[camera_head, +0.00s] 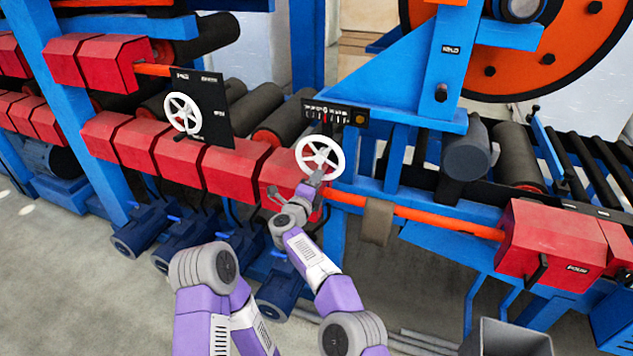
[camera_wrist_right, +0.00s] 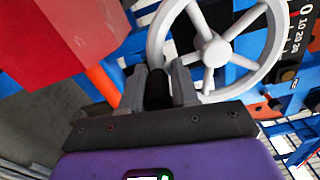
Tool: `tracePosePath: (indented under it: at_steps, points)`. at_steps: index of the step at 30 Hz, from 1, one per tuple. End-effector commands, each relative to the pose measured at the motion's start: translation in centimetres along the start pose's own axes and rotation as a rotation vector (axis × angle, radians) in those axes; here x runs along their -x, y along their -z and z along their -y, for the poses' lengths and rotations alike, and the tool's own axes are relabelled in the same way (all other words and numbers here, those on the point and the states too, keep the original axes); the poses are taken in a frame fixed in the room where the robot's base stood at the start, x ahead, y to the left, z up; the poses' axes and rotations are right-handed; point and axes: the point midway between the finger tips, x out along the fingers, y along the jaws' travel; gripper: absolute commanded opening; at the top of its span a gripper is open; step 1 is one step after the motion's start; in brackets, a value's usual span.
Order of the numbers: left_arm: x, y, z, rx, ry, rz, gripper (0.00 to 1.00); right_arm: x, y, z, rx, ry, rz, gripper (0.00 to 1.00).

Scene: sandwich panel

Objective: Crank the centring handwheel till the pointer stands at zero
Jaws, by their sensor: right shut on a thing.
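The white centring handwheel (camera_head: 319,156) stands below a black scale panel (camera_head: 335,113), near the middle of the head view. The handwheel also fills the top of the right wrist view (camera_wrist_right: 214,52). My right gripper (camera_head: 317,179) is at the lower rim of the wheel. In the right wrist view its fingers are closed around the dark crank handle (camera_wrist_right: 158,88). A small red pointer (camera_head: 324,118) shows on the scale, but its exact reading is too small to tell. In the wrist view the scale (camera_wrist_right: 303,32) shows numbers from 0 upward at the right edge.
A second white handwheel (camera_head: 183,113) on a black panel stands to the left. Red housings (camera_head: 235,168) run beside and below the wheel. An orange shaft (camera_head: 420,214) with a brown sleeve (camera_head: 377,221) lies to the right. Blue motors (camera_head: 280,290) stand below. The floor at left is bare.

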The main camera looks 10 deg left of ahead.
Motion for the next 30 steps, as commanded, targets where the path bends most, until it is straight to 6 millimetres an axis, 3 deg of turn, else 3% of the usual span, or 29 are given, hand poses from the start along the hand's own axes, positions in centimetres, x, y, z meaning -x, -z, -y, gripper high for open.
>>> tracePosePath:
  at_steps: [1,8,9,13,30]
  points:
    - [-0.03,0.00,0.01,0.000,0.000,0.000,0.00,-0.18,0.51,-0.76,-0.007,-0.013,-0.013,0.00]
    - [-0.04,-0.01,0.01,0.000,0.000,0.000,0.00,-0.16,0.48,-0.84,-0.006,-0.014,-0.012,0.00]
    - [-0.04,0.00,0.01,0.000,0.000,0.000,0.00,-0.15,0.47,-0.85,-0.005,-0.015,-0.012,0.31]
    - [-0.04,0.00,0.01,0.000,0.000,0.000,0.00,-0.14,0.43,-0.79,-0.004,-0.014,-0.011,0.50]
    - [-0.24,0.01,0.09,0.000,0.000,0.000,0.00,0.44,-0.05,-0.34,-0.001,-0.009,-0.001,0.50]
